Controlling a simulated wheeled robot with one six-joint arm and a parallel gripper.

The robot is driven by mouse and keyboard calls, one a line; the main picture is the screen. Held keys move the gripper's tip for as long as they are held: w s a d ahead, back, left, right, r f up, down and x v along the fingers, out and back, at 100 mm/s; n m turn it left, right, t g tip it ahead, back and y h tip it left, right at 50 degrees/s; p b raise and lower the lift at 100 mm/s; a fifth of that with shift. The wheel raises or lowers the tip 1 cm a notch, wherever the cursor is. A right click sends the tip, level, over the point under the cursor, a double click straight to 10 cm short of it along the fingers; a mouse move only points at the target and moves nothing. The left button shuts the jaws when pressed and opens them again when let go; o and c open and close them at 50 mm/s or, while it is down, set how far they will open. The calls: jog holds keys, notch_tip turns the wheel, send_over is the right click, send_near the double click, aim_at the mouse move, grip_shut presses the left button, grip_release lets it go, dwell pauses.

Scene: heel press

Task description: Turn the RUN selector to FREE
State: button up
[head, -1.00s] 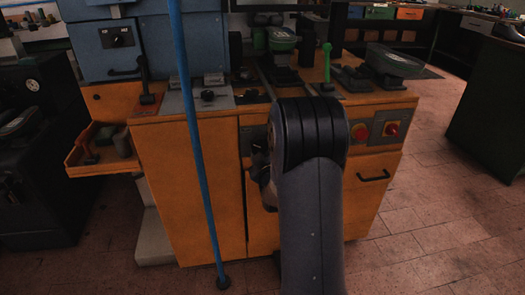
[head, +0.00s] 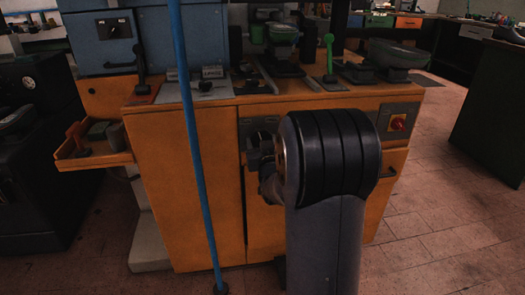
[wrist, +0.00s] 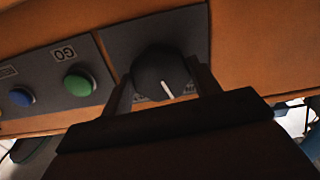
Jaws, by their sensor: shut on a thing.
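The RUN selector (wrist: 158,66) is a round dark knob with a white pointer line, on a dark plate (wrist: 118,42) in the wrist view. The pointer points toward the bottom of the picture, tilted slightly right. My gripper (wrist: 163,88) has one finger on each side of the knob and is shut on it. The lettering around the knob is mostly hidden by the fingers and the knob, so I cannot read its position. In the head view my arm hides the knob.
Beside the selector are a green button (wrist: 78,84) marked GO and a blue button (wrist: 21,97). In the head view, a red knob (head: 397,123) is right of my arm, and a blue pole (head: 193,130) stands in front of the orange cabinet (head: 165,190).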

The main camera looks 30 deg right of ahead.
jog(key=shift+a+r+m+b, duration=0.1)
jog(key=shift+m+b, duration=1.3)
jog(key=shift+m, duration=2.4)
jog(key=shift+r+m+b, duration=0.1)
jog(key=shift+m+b, duration=1.3)
jog(key=shift+m, duration=2.4)
jog(key=o, duration=1)
jog(key=shift+f, duration=0.1)
jog(key=shift+c, duration=0.2)
jog(key=p+v, duration=0.2)
jog(key=v, duration=0.8)
jog(key=shift+s, duration=0.35)
